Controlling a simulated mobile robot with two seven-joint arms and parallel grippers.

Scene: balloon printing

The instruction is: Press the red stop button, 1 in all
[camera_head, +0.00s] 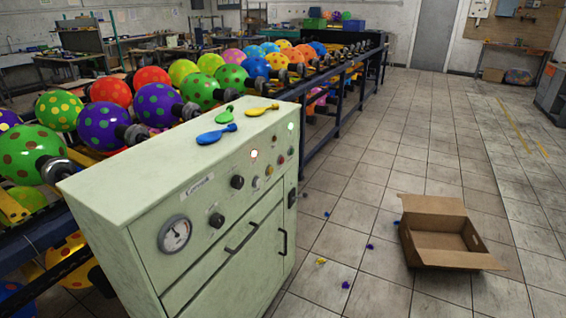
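A pale green control cabinet (122,186) stands in the foreground, its front panel facing right. A small red button (281,159) sits near the right end of the panel. Another small reddish control (269,170) is just left of it. A glowing red lamp (253,154) and a glowing green lamp (290,126) are set above. The controls are too small to read any labels on them. Neither of my grippers is in view.
Black knobs (237,182), a gauge (174,234) and drawer handles are on the cabinet front. Loose balloons (216,134) lie on top. A rack of inflated dotted balloons (157,104) runs behind. An open cardboard box (440,258) and scraps lie on the tiled floor at right, otherwise mostly clear.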

